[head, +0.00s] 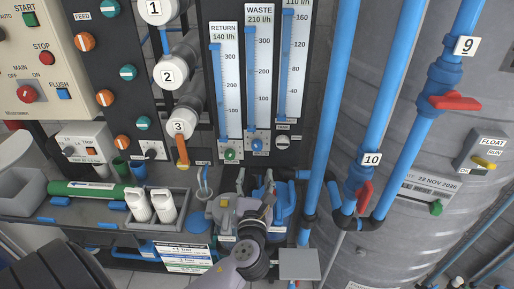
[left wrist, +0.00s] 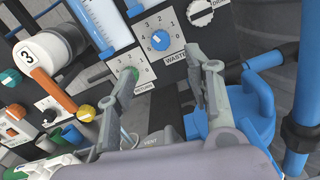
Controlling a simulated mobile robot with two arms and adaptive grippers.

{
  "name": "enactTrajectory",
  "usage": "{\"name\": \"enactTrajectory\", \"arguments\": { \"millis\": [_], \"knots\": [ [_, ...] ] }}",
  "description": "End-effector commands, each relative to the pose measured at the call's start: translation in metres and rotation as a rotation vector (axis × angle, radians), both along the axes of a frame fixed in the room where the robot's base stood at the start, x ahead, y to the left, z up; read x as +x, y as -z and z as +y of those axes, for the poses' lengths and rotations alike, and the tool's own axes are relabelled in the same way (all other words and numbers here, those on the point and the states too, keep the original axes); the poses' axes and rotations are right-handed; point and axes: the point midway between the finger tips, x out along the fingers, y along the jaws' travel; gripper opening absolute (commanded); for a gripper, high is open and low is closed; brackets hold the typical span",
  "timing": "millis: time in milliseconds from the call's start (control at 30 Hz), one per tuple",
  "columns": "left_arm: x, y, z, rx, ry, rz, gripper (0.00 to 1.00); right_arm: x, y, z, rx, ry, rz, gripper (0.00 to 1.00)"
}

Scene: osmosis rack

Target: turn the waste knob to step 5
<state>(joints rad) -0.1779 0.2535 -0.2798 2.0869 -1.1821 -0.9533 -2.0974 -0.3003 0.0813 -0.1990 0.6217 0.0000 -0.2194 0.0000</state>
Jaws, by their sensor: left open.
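The waste knob (left wrist: 160,41) is a small blue dial on a white numbered plate marked WASTE, in the upper middle of the left wrist view. In the head view the waste knob (head: 257,144) sits under the WASTE flow tube, whose label reads 210 l/h. The step its pointer marks is too small to tell. My left gripper (head: 254,178) is open and empty, below the knob in the head view. In the left wrist view its fingers (left wrist: 172,70) are spread wide, below the knob and apart from it. My right gripper is out of view.
The green return knob (left wrist: 128,76) is close beside the left fingertip. The drain knob (head: 282,141) is right of the waste knob. A blue jug (left wrist: 252,108) stands behind the right finger. Blue pipes (head: 333,100) run up on the right.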

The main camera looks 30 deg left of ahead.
Motion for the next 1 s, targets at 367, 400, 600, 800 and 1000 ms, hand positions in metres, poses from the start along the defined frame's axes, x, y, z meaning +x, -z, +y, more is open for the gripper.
{"name": "enactTrajectory", "arguments": {
  "millis": [367,400,600,800,1000],
  "knots": [
    [0.071,-0.001,0.044,-0.002,-0.001,0.0,0.48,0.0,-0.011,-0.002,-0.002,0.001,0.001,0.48],
    [0.078,-0.002,0.048,-0.002,-0.002,-0.001,0.48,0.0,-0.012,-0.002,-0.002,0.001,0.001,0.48],
    [0.1,0.0,0.062,-0.003,-0.001,0.0,0.48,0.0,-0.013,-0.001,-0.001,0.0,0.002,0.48],
    [0.107,0.0,0.066,-0.004,0.0,0.0,0.48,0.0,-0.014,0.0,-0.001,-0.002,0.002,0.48],
    [0.107,0.0,0.066,-0.004,-0.001,0.001,0.48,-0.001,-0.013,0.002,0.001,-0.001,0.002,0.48]
  ]
}}
